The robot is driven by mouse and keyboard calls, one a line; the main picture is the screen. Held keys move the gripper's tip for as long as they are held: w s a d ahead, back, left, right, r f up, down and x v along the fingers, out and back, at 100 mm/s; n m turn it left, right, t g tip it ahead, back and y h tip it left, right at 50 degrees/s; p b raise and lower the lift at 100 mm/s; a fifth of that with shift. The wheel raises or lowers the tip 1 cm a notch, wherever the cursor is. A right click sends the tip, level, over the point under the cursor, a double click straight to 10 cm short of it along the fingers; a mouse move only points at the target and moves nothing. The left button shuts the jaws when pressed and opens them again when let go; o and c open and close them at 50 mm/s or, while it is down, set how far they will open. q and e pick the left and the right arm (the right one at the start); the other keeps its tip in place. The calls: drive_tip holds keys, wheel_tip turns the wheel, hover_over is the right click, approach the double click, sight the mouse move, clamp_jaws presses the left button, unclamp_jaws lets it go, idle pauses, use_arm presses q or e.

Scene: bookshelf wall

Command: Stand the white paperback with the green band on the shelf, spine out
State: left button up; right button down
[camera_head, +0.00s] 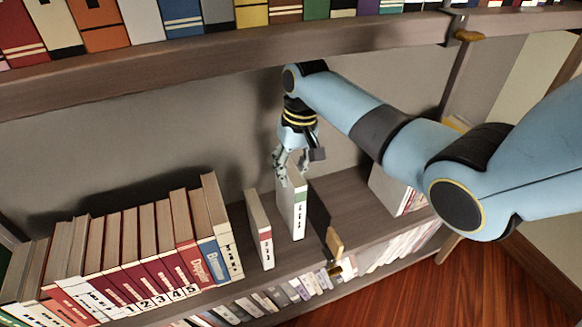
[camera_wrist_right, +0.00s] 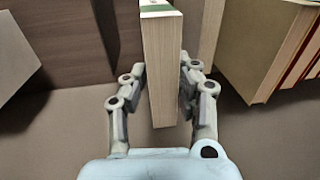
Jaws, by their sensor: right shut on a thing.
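The white paperback with the green band (camera_head: 297,209) stands nearly upright at the middle shelf, its spine toward the room. My right gripper (camera_head: 290,168) reaches down from above and is shut on its top part. In the right wrist view the paperback (camera_wrist_right: 161,70) shows its page edges between the two fingers of my right gripper (camera_wrist_right: 158,104). Whether its bottom rests on the shelf (camera_head: 345,205) is hard to tell. My left gripper is in neither view.
A white and red book (camera_head: 260,232) stands just left of the paperback, with a gap between. A row of books (camera_head: 135,270) fills the shelf's left part. More books (camera_head: 390,190) stand at right. An upper shelf board (camera_head: 220,62) runs above. A wooden-topped bracket (camera_head: 334,245) sits at the front edge.

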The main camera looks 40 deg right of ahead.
drive_tip(key=shift+r+p, duration=0.2)
drive_tip(key=shift+p, duration=0.15)
use_arm(q)
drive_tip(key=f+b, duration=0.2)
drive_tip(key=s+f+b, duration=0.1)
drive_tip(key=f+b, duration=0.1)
drive_tip(key=b, duration=0.1)
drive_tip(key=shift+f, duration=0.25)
use_arm(e)
wheel_tip(320, 180, down, 10)
drive_tip(key=shift+r, duration=0.2)
drive_tip(key=b, duration=0.6)
drive_tip(key=shift+a+r, duration=0.1)
drive_tip(key=shift+f+b, duration=0.25)
drive_tip(key=shift+b, duration=0.1)
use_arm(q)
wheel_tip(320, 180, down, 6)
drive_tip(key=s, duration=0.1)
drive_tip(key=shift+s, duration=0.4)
use_arm(e)
drive_tip(key=shift+r, duration=0.1)
use_arm(q)
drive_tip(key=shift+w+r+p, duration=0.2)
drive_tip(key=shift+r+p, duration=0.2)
drive_tip(key=shift+p, duration=0.2)
